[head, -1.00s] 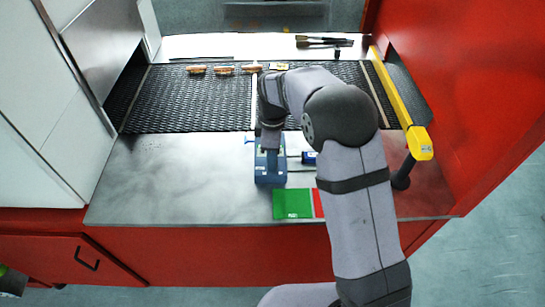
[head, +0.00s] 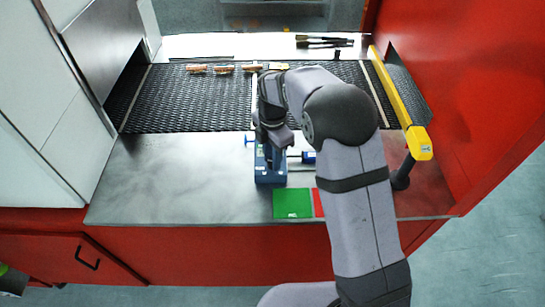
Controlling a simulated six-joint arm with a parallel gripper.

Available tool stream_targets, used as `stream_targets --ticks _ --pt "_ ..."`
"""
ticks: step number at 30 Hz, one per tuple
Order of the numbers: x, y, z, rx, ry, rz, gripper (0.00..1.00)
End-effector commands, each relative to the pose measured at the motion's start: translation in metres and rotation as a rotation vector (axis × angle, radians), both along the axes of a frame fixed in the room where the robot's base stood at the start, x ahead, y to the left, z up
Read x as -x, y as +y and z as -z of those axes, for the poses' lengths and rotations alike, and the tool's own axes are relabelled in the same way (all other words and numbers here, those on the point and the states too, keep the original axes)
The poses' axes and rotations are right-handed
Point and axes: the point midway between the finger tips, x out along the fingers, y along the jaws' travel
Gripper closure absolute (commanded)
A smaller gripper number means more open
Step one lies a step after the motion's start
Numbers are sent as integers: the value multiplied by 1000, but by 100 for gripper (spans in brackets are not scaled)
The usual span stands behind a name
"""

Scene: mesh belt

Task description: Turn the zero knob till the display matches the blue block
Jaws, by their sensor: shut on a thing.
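A blue device (head: 270,178) stands on the steel counter in front of the belt, with a small blue knob-like end (head: 249,140) sticking out at its left. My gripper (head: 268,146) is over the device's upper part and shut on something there. My wrist and the steep view hide what it holds, so I cannot tell whether it is the zero knob. A small blue block (head: 308,157) lies just right of the device, partly covered by my arm. I cannot make out any display reading.
A green card (head: 293,204) and a red card (head: 318,203) lie at the counter's front. Several small items (head: 224,69) sit on the black mesh belt (head: 190,100). A yellow bar (head: 398,95) stands at right. The counter's left (head: 160,185) is clear.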

Motion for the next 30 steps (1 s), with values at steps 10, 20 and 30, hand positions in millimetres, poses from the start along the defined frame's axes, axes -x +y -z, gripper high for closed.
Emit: stream_targets --ticks 10,20,30 --pt "-1 1 -1 -3 -3 -18 99" --pt "0 1 -1 -3 -2 -18 57" --pt "-1 1 -6 -2 -2 -17 57"
